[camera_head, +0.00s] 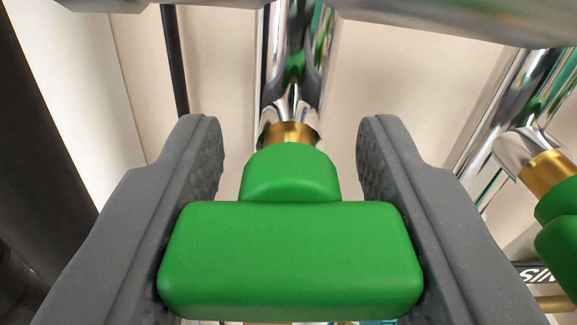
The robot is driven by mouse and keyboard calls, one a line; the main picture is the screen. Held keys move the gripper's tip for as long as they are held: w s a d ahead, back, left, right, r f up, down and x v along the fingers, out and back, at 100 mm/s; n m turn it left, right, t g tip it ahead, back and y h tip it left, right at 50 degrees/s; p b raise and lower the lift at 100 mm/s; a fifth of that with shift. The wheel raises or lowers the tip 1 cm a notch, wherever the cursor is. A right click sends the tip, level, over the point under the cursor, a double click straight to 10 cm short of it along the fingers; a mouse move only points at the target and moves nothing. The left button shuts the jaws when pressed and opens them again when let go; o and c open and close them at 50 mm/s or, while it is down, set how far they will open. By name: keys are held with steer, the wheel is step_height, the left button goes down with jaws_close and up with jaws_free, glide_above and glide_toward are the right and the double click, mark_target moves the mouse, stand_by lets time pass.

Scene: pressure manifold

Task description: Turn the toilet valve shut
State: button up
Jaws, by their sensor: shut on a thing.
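A green valve handle (290,262) fills the lower middle of the view. Its long bar lies crosswise, left to right, with a rounded green hub behind it. A brass stem (289,134) joins the hub to a chrome pipe (292,70). My gripper (288,245) has its two grey fingers at the left and right ends of the bar and is shut on it. The inner finger pads are partly hidden by the handle. No label for this valve is readable here.
A second green valve (558,235) with a brass stem (548,172) sits on another chrome pipe at the right, close to my right finger. A dark label with partly visible letters (540,273) is below it. A pale wall lies behind.

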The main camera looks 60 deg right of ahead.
steer(key=shift+a+m, duration=0.1)
steer(key=shift+m, duration=0.5)
steer(key=shift+w, duration=0.1)
steer(key=o, duration=1)
steer(key=p+v, duration=0.3)
steer(key=v, duration=1)
steer(key=shift+s+a, duration=0.25)
steer(key=shift+a, duration=0.05)
